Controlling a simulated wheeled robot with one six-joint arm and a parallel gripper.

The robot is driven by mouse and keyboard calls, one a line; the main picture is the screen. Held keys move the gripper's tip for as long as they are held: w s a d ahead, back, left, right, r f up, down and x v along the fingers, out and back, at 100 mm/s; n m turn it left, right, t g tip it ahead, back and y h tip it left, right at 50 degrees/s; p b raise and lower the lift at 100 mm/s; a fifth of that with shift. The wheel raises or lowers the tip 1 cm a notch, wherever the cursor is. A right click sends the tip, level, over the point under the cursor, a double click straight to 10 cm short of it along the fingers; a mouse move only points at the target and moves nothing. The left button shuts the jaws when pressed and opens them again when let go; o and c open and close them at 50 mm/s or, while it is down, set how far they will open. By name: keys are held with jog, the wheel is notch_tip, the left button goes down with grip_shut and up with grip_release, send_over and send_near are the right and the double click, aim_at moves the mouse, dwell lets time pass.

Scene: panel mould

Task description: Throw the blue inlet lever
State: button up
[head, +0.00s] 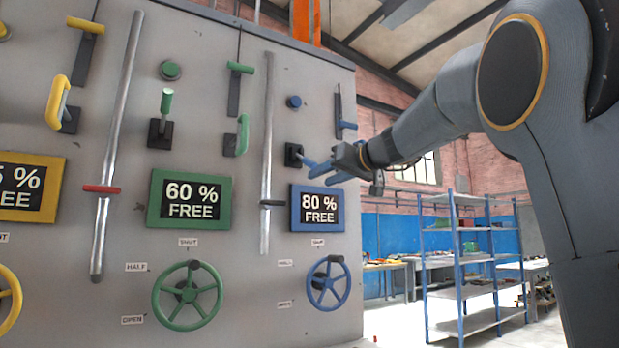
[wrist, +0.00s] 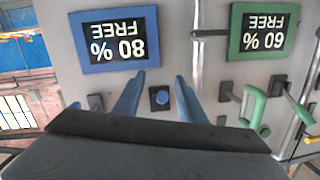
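A blue lever on a dark square base (head: 293,154) stands on the grey panel above the blue-framed "80 % FREE" sign (head: 320,208). In the wrist view, which is upside down, the blue lever (wrist: 160,95) shows nearly end-on as a round blue tip. My gripper (head: 317,171) has blue fingers and is in front of this base, beside the sign's top edge. In the wrist view my gripper (wrist: 161,77) is open, with the lever between its fingers and a gap on both sides. In the head view the lever's handle is hard to tell from the fingers.
A blue button (head: 293,102) is above the lever, and a blue-handled slot (head: 345,125) is to its right. A blue handwheel (head: 328,283) is below the sign. A metal rod (head: 267,150) with a dark slider and green controls (head: 243,134) are to the left.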

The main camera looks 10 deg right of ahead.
aim_at(310, 164)
notch_tip(310, 164, up, 5)
jog(key=t, duration=0.1)
jog(key=shift+n+y, duration=0.3)
jog(key=shift+y, duration=0.1)
jog(key=p+x, duration=0.3)
jog(key=x, duration=0.4)
grip_shut()
